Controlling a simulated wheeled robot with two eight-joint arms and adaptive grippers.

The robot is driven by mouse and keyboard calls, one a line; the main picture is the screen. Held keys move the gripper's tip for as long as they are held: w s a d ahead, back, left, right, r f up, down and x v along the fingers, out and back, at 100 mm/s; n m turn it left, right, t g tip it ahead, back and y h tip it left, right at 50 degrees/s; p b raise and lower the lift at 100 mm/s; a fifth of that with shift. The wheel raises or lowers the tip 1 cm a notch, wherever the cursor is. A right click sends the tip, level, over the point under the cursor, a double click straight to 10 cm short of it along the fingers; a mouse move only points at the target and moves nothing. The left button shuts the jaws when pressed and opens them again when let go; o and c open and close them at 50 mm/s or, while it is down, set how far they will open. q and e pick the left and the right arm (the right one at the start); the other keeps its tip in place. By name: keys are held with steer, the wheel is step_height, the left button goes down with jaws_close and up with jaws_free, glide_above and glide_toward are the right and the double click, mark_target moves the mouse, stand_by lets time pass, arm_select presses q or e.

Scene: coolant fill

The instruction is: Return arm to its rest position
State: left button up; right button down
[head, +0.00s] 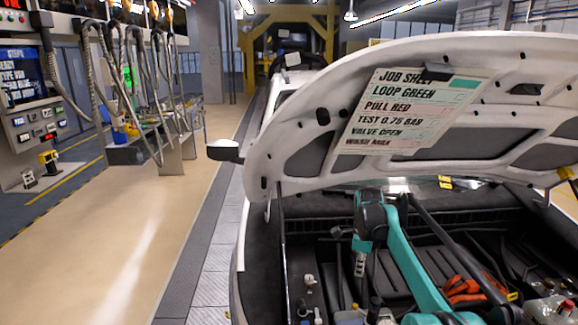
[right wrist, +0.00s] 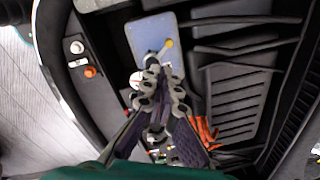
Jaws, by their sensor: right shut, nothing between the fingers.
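My right arm (head: 408,262) is teal and reaches over the open engine bay (head: 300,225) of the white car. Its gripper (head: 360,266) hangs downward there, above the bay's parts. In the right wrist view the gripper (right wrist: 160,72) has its fingers together with nothing visible between them. Beyond the fingertips is a blue-grey box (right wrist: 143,35) with a yellow-tipped lever (right wrist: 168,44). I cannot tell whether the fingertips touch it. My left gripper is not in view.
The raised hood (head: 290,125) carries a job sheet (head: 410,105) above my arm. Orange parts (head: 468,290) lie in the bay at right, and an orange cap (right wrist: 90,71) is at the bay's edge. Hoses (head: 135,85) hang at left; the floor (head: 120,240) is clear.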

steer(key=s+a+n+t+b, duration=0.2)
steer(key=s+n, duration=0.4)
steer(key=s, duration=0.4)
steer(key=s+a+n+t+b, duration=0.1)
steer(key=s+a+n+b, duration=0.15)
steer(key=s+n, duration=0.6)
steer(key=s+f+n+t+b, duration=0.1)
steer(key=s+f+n, duration=0.3)
steer(key=s, duration=0.4)
steer(key=s+f+n+t+b, duration=0.2)
steer(key=s+f+n, duration=0.2)
steer(key=s+f, duration=0.3)
steer(key=shift+s+a+f+b, duration=0.3)
steer(key=shift+s+a, duration=0.05)
steer(key=shift+s, duration=0.05)
